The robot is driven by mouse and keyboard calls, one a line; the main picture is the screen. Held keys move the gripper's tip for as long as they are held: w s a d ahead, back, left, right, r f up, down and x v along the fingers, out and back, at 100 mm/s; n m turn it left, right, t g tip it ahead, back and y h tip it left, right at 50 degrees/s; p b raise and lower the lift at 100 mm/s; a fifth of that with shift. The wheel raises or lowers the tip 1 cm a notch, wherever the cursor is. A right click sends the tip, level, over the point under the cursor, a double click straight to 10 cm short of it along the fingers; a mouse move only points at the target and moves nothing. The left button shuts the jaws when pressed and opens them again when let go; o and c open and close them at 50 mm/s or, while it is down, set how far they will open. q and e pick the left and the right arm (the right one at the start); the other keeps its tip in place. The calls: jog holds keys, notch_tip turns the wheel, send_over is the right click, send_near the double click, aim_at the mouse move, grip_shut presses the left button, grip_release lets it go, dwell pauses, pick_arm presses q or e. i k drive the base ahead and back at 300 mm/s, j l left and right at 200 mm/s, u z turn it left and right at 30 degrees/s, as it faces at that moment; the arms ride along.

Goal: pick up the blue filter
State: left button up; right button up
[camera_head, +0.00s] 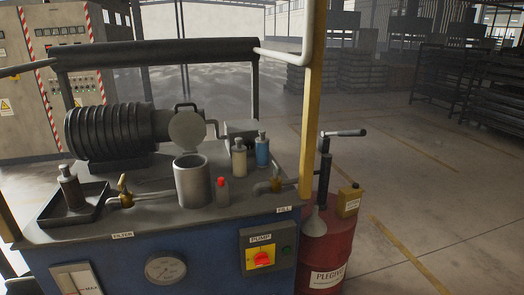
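A small blue cylinder with a grey top (262,152), which looks like the blue filter, stands upright at the back right of the machine's top. A beige cylinder of similar shape (240,162) stands just left of it, slightly nearer. A dark cylinder of similar shape (70,188) stands in a black tray (92,213) at the left. Neither of my grippers shows in the head view.
An open grey canister (192,182) and a small red-capped bottle (222,192) stand in front. Pipes with brass valves (124,192) flank them. A yellow post (311,110) rises at the right edge, beside a red drum (328,250). A ribbed motor (110,132) fills the back left.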

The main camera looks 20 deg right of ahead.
aim_at(262, 142)
jog(key=i+l+z, duration=0.1)
jog(key=l, duration=0.3)
jog(key=i+l, duration=0.1)
jog(key=l, duration=0.25)
jog(key=i+l+z, duration=0.15)
jog(key=l, duration=0.2)
jog(key=i+l+z, duration=0.1)
jog(key=l, duration=0.25)
